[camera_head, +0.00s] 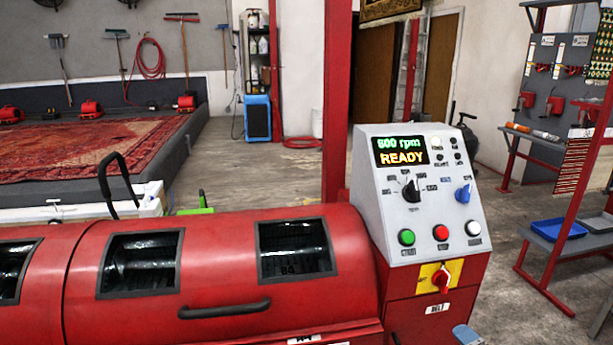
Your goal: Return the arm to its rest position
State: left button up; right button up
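Neither of my grippers can be made out in the head view. A small grey-blue rounded piece shows at the bottom edge, right of centre, in front of the red cabinet; I cannot tell whether it is part of my arm. The red machine (215,270) with windowed covers and a black handle fills the lower left. Its grey control panel (425,190) stands upright at its right end. The display (402,150) reads "800 rpm READY".
Below the panel's green, red and white buttons is a red rotary switch (441,279) on a yellow plate. Concrete floor lies open between. A patterned rug (85,150) lies behind the machine.

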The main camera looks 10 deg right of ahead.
jog(key=s+a+f+n+g+y, duration=0.1)
jog(key=s+a+f+n+g, duration=0.3)
jog(key=s+a+n, duration=0.55)
jog(key=s+a+f+n+g, duration=0.2)
jog(key=s+a+f+n, duration=0.45)
jog(key=s+a, duration=0.55)
pick_arm(q)
notch_tip(320, 180, up, 16)
jog(key=s+a+p, duration=0.1)
jog(key=p, duration=2.1)
jog(key=shift+a+r, duration=0.2)
jog(key=shift+a, duration=0.15)
pick_arm(e)
notch_tip(320, 180, up, 17)
jog(key=d, duration=0.1)
jog(key=shift+s+d+r+n, duration=0.15)
jog(key=shift+d+n, duration=0.15)
